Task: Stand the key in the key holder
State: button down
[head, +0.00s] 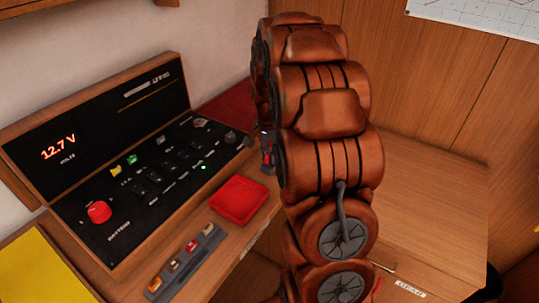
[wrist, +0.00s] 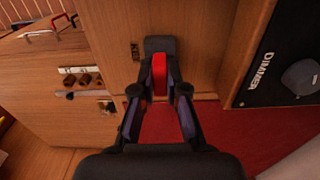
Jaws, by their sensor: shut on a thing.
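My gripper (wrist: 159,90) is shut on a red piece, which looks like the key (wrist: 159,73), in the wrist view. The red piece sits between the two fingertips. A dark grey block (wrist: 160,44), possibly the key holder, shows just beyond it against the wood. I cannot tell whether the key touches that block or is in it. In the head view my gripper (head: 267,150) is mostly hidden behind my large brown arm, near the right end of the black panel, and the key cannot be made out there.
A black switch panel (head: 150,190) with a red knob (head: 99,212) stands at the left. A red tray (head: 239,201) and a grey strip with several small coloured pieces (head: 186,262) lie before it. A dimmer knob (wrist: 301,77) is right of my gripper.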

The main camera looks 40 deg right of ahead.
jog(key=shift+f, duration=0.3)
dwell(0.4)
jog(key=c, duration=1.1)
grip_release()
jog(key=shift+r, duration=0.1)
notch_tip(320, 180, up, 12)
jog(key=shift+f, duration=0.1)
